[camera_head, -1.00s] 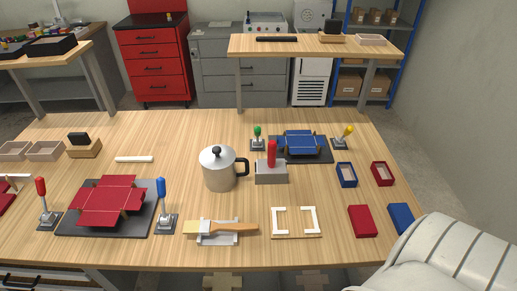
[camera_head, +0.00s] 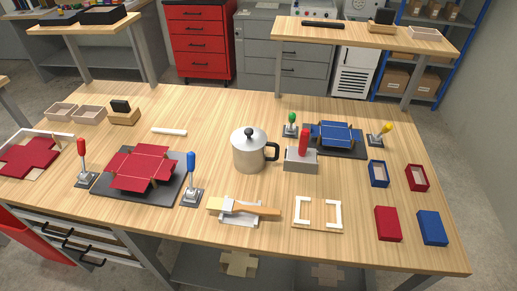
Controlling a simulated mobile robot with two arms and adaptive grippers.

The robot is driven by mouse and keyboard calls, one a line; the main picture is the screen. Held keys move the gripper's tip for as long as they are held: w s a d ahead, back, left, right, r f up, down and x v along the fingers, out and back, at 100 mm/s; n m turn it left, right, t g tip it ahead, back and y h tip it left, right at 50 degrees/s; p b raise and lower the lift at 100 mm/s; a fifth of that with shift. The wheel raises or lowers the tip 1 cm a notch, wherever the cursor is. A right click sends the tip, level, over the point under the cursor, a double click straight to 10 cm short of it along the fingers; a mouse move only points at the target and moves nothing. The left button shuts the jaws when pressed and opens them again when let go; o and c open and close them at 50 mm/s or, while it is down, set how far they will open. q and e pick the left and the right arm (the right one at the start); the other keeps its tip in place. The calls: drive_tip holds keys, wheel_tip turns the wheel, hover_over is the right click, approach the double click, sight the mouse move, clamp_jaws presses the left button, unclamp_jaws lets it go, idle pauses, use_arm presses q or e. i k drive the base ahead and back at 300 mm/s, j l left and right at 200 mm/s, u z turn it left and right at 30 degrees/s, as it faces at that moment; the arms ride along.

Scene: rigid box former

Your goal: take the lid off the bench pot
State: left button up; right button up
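The bench pot (camera_head: 249,154) is a light metal pot with a dark handle on its right side. It stands upright near the middle of the wooden bench. Its lid (camera_head: 249,135) sits on top and has a round black knob. Neither of my grippers shows in the head view.
A grey block with a red handle (camera_head: 301,158) stands close to the pot's right. A blue-handled lever (camera_head: 191,180) and red box blank (camera_head: 142,167) are at left. A brush (camera_head: 243,209) lies in front. A white bar (camera_head: 169,131) lies behind left; bench around it is clear.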

sight(247, 138)
drive_tip(key=j+z, duration=0.7)
drive_tip(key=j, duration=0.15)
